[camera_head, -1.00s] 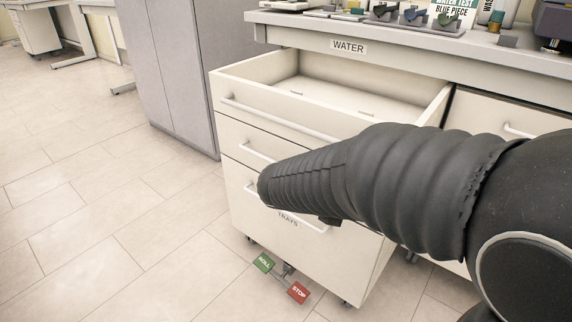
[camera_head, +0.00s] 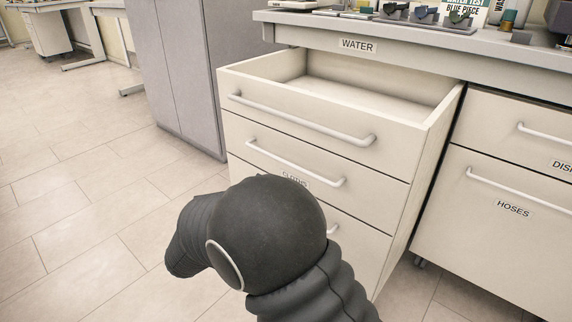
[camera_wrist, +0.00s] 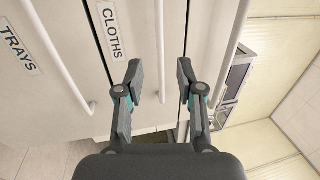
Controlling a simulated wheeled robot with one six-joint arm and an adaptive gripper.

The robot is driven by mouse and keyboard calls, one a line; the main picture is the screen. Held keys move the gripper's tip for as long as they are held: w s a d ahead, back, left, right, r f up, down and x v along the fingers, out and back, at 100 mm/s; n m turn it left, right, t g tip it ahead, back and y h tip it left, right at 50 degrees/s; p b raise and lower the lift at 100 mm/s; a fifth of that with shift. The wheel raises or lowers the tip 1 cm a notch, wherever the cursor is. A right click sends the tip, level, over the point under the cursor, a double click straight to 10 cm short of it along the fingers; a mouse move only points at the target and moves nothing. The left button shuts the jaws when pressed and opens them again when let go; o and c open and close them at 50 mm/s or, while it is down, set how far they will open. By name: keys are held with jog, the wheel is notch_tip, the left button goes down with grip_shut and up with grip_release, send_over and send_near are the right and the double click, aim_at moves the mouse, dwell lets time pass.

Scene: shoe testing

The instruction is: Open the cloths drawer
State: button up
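The cloths drawer (camera_head: 260,150) is the middle drawer of a cream unit, with its CLOTHS label (camera_head: 294,180) below a white bar handle (camera_head: 295,165). Its front looks flush with the fronts above and below. In the wrist view the CLOTHS label (camera_wrist: 114,35) shows sideways, left of the handle (camera_wrist: 160,45). My gripper (camera_wrist: 159,78) is open, its fingers on either side of the lower end of that handle in the picture. Contact cannot be told. My arm hides the gripper in the head view.
The unit's top compartment (camera_head: 365,90) is open and appears empty. The counter labelled WATER (camera_head: 357,44) overhangs behind. The trays handle (camera_wrist: 62,60) lies to the left in the wrist view. A hoses cabinet (camera_head: 500,235) stands right, a grey cabinet (camera_head: 185,75) left. Floor at left is clear.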

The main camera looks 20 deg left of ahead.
jog(key=b+x, duration=0.1)
jog(key=x, duration=0.9)
jog(key=shift+w+d, duration=0.2)
jog(key=shift+w, duration=0.15)
grip_shut()
